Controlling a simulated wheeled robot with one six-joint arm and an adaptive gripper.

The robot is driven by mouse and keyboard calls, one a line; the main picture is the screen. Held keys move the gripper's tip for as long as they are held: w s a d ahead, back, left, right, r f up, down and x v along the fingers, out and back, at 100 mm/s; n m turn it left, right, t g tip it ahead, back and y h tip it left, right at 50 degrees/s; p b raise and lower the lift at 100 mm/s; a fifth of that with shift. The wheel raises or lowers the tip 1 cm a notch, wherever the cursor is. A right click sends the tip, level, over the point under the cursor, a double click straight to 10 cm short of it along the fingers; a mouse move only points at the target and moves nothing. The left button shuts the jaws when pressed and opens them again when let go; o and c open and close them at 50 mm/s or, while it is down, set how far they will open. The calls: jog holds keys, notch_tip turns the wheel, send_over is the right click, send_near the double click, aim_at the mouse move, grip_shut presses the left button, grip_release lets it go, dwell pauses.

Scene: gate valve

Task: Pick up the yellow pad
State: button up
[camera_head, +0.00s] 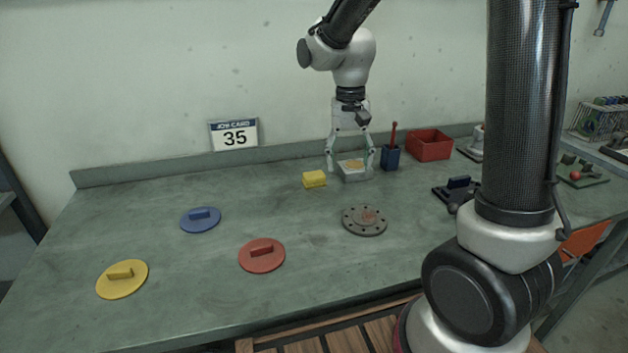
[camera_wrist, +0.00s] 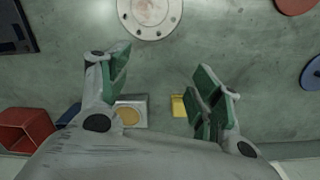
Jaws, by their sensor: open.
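A yellow round pad (camera_head: 122,279) with a raised bar handle lies flat at the front left of the bench in the head view. A small yellow block (camera_head: 314,179) lies near the back, just left of my gripper. My gripper (camera_head: 350,168) is open and empty, pointing down around or above a square tin (camera_head: 355,177) with yellowish content. In the wrist view, the tin (camera_wrist: 130,103) shows behind the left finger of my gripper (camera_wrist: 163,75), and the yellow block (camera_wrist: 178,106) is partly hidden by the right finger. The round yellow pad is outside the wrist view.
Blue (camera_head: 201,219) and red (camera_head: 262,255) handled discs lie flat on the left half. A grey bolted flange (camera_head: 364,221) lies mid-bench. A blue cup (camera_head: 390,157) holding a red-handled tool and a red bin (camera_head: 429,145) stand right of my gripper. The left back is clear.

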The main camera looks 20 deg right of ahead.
aim_at(314, 174)
jog(key=w+a+f+m, duration=0.1)
jog(key=w, duration=0.1)
jog(key=w+a+f+m, duration=0.1)
jog(key=w+m, duration=0.1)
jog(key=w+a+f+m, duration=0.1)
jog(key=w+f+m, duration=0.1)
jog(key=shift+w+a+f, duration=0.1)
jog(key=shift+w+a, duration=0.15)
jog(key=shift+w, duration=0.1)
jog(key=w+m, duration=0.1)
jog(key=w+a+m, duration=0.1)
jog(key=w+m, duration=0.1)
jog(key=w+r+m, duration=0.1)
jog(key=m, duration=0.1)
jog(key=shift+w+a+t, duration=0.15)
jog(key=shift+t, duration=0.15)
jog(key=shift+w+a+r+m, duration=0.1)
jog(key=shift+w+r+m, duration=0.2)
jog(key=shift+m, duration=0.6)
jog(key=shift+f+m, duration=0.1)
jog(key=shift+m, duration=1)
jog(key=shift+f, duration=0.2)
notch_tip(314, 174, down, 7)
jog(key=shift+a+f, duration=0.1)
jog(key=shift+f, duration=0.1)
jog(key=c, duration=1.1)
notch_tip(314, 174, up, 10)
jog(key=shift+r, duration=0.1)
